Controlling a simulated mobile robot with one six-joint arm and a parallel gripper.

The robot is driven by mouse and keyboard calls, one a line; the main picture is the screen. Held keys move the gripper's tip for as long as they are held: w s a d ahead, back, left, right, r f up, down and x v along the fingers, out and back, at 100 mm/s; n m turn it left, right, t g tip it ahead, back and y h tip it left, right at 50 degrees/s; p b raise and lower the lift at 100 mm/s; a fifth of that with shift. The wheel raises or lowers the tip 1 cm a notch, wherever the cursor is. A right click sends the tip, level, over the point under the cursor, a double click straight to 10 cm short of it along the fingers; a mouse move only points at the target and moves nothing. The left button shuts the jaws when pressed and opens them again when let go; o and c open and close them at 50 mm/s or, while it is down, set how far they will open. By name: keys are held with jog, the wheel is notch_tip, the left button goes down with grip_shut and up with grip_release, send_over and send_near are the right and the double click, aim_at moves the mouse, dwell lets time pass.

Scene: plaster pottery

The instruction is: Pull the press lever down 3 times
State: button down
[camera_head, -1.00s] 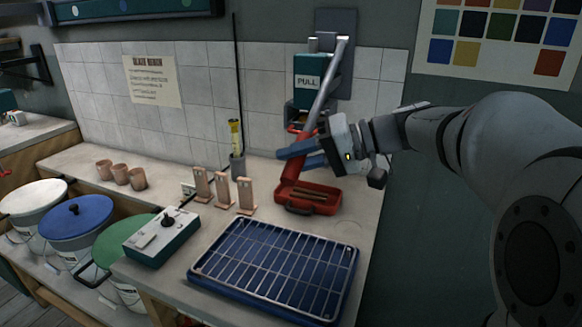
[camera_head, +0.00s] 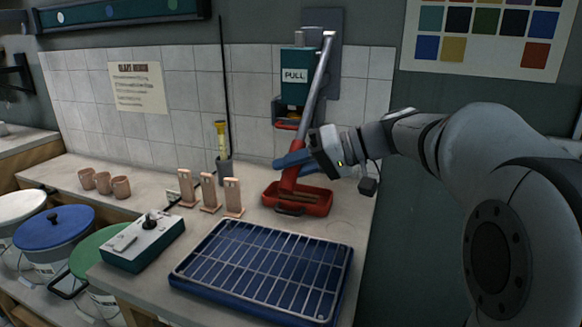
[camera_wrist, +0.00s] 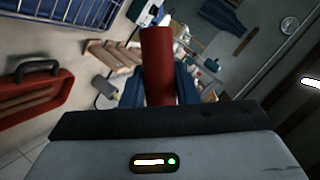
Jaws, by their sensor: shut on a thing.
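The press lever is a grey metal bar (camera_head: 314,82) with a red grip (camera_head: 293,165) at its lower end. It hangs from the top of the wall press, a teal box (camera_head: 296,76) marked PULL. The lever slants down and left. My gripper (camera_head: 294,160) has its blue fingers shut on the red grip, just above the red tray. In the wrist view the red grip (camera_wrist: 158,62) stands between the two blue fingers (camera_wrist: 155,88). The lever's far end and pivot are out of that view.
A red tray (camera_head: 318,206) with a handle lies on the counter below the grip. A wire rack (camera_head: 262,265) on a blue tray is in front. Wooden pieces (camera_head: 209,192), a teal control box (camera_head: 143,243) and clay cups (camera_head: 104,183) stand to the left.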

jog(key=c, duration=1.1)
grip_release()
jog(key=v, duration=0.8)
jog(key=shift+f+p, duration=0.1)
jog(key=shift+p, duration=0.3)
jog(key=shift+a, duration=0.1)
